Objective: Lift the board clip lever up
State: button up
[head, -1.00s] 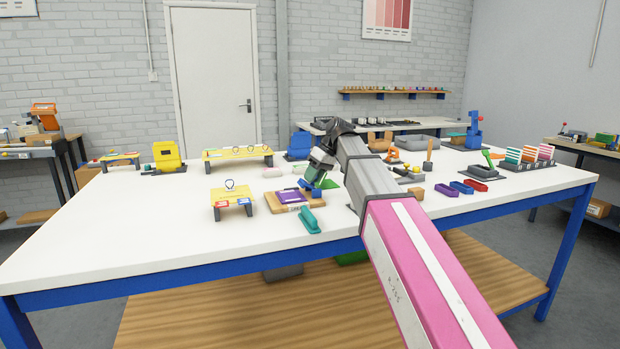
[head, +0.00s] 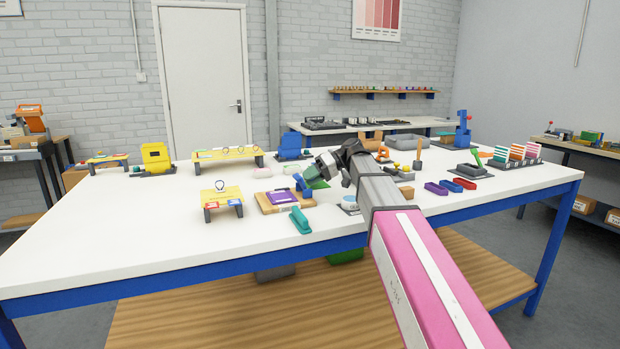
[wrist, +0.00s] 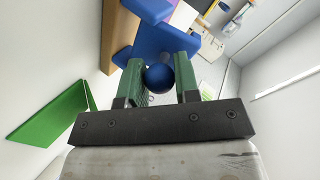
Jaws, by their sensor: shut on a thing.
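The board is a wooden clipboard (head: 262,205) with a purple sheet (head: 284,196), lying on the white table left of my gripper (head: 316,172). Its blue clip (head: 303,187) stands at the board's right end, under my green fingers. In the wrist view the round blue knob of the clip lever (wrist: 158,77) sits between the two green fingers of my gripper (wrist: 159,80), which is shut on it. The blue clip body (wrist: 160,40) shows beyond the knob. The fingers partly cover the lever in the head view.
A teal block (head: 300,220) lies just in front of the board. A small yellow stand (head: 221,197) is to the left, and a round white-topped item (head: 349,203) is to the right under my arm. Bare table (head: 120,225) lies at front left.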

dwell(0.3)
jog(key=o, duration=0.9)
jog(key=shift+d, duration=0.1)
jog(key=v, duration=1)
jog(key=shift+d+r, duration=0.2)
jog(key=shift+d, duration=0.1)
